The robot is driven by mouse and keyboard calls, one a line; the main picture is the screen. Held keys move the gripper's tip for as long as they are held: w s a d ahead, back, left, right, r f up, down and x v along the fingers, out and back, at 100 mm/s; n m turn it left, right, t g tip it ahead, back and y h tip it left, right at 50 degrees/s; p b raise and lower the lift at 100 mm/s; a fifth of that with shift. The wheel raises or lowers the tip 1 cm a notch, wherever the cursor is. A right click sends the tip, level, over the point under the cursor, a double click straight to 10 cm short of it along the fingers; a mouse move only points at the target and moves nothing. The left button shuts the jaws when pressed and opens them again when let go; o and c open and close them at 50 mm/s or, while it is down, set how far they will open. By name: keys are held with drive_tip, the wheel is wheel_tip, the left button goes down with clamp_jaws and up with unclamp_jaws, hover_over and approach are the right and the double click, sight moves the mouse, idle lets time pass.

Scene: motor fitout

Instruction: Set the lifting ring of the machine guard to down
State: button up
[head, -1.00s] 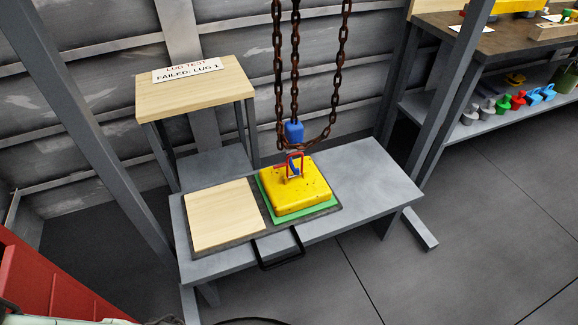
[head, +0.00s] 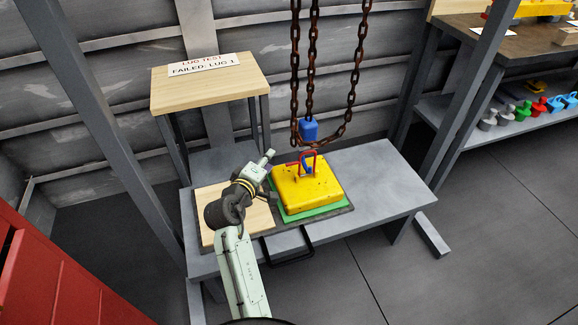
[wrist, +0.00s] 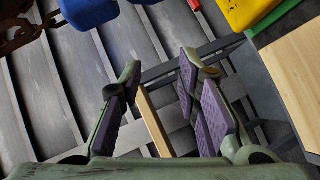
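The machine guard (head: 305,192) is a yellow block on a green pad on the grey bench; its corner shows at the top right of the wrist view (wrist: 248,10). Its red lifting ring (head: 314,158) stands upright on top. A blue hook (head: 307,166) shows at the ring, below a blue block (head: 309,130); whether it passes through the ring I cannot tell. My gripper (head: 269,155) is left of the guard, above the bench, apart from the ring. In the wrist view its purple-padded fingers (wrist: 160,78) are apart with nothing between them.
Rusty chains (head: 313,60) hang over the guard. A pale wooden panel (head: 212,226) lies left of it. A wooden-topped stand (head: 205,87) with a "LUG TEST FAILED: LUG 1" sign (head: 204,65) is behind. The bench's right end (head: 385,185) is clear.

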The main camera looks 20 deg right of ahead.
drive_tip(key=s+d+f+n+g+h, duration=0.1)
drive_tip(key=s+f+n+h, duration=0.1)
drive_tip(key=s+f+n, duration=0.3)
drive_tip(key=x, duration=0.4)
drive_tip(key=p+x, duration=0.1)
drive_tip(key=x, duration=0.7)
drive_tip(key=shift+w+a+f, duration=0.2)
drive_tip(key=shift+w+f, duration=0.25)
drive_tip(key=shift+c, duration=0.5)
clamp_jaws()
